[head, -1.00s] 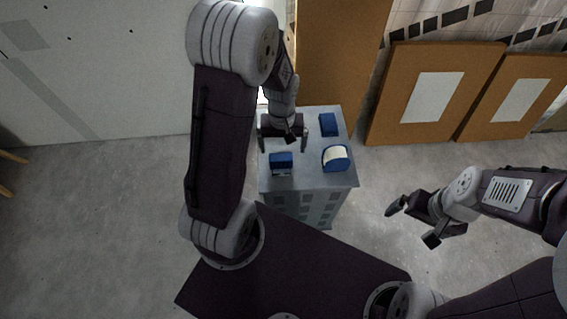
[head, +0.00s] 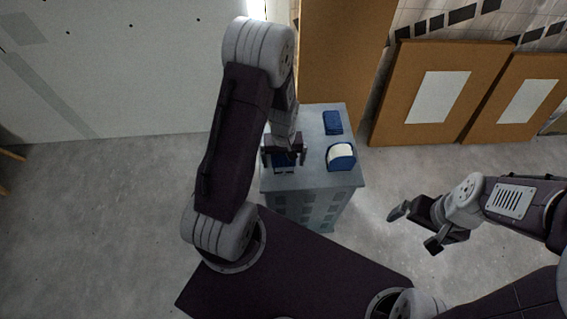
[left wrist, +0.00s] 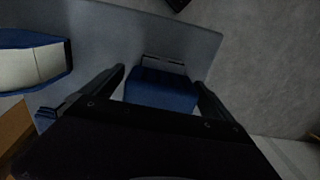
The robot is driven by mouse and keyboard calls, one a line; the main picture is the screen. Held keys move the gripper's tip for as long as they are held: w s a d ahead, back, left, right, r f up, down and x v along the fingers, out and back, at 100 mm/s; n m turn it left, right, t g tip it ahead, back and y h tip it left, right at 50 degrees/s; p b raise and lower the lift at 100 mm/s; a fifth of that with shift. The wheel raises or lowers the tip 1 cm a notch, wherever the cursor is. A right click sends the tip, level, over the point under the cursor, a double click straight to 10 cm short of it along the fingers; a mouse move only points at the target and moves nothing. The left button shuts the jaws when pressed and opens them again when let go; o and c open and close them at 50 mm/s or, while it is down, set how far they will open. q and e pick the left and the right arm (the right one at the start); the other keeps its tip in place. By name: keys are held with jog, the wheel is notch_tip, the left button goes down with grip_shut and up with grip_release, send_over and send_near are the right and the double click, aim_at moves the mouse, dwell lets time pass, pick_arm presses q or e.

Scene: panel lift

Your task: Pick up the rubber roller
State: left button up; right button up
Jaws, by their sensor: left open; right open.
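A small blue piece with a thin dark frame along one edge stands on the grey cabinet top; I cannot tell for sure that it is the rubber roller. This blue piece (left wrist: 162,92) shows between the fingers in the left wrist view, and partly hidden in the head view (head: 284,159). My left gripper (head: 284,156) is open, with one finger on each side of the piece; I see no clear grip on it. It also shows in the left wrist view (left wrist: 160,80). My right gripper (head: 416,229) is open and empty, right of the cabinet.
The grey cabinet (head: 313,178) also bears a blue holder with a cream-white curved top (head: 341,157) at right and a blue block (head: 332,122) behind. Brown panels (head: 437,95) lean at the back right. The floor (head: 100,220) at left is clear.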

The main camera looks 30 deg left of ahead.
pick_arm(q)
jog(key=shift+f, duration=0.1)
jog(key=c, duration=1.7)
jog(key=shift+c, duration=0.2)
jog(key=r, duration=0.1)
jog(key=r+p, duration=0.1)
jog(key=r, duration=0.2)
jog(key=shift+w+r+p, duration=0.25)
jog(key=shift+r+p, duration=0.1)
jog(key=shift+r, duration=0.05)
jog(key=w+d+r+p, duration=0.1)
jog(key=w+d+r, duration=0.1)
jog(key=w+r, duration=0.4)
jog(key=w, duration=0.5)
jog(key=shift+d+r+p, duration=0.15)
jog(key=shift+p, duration=0.2)
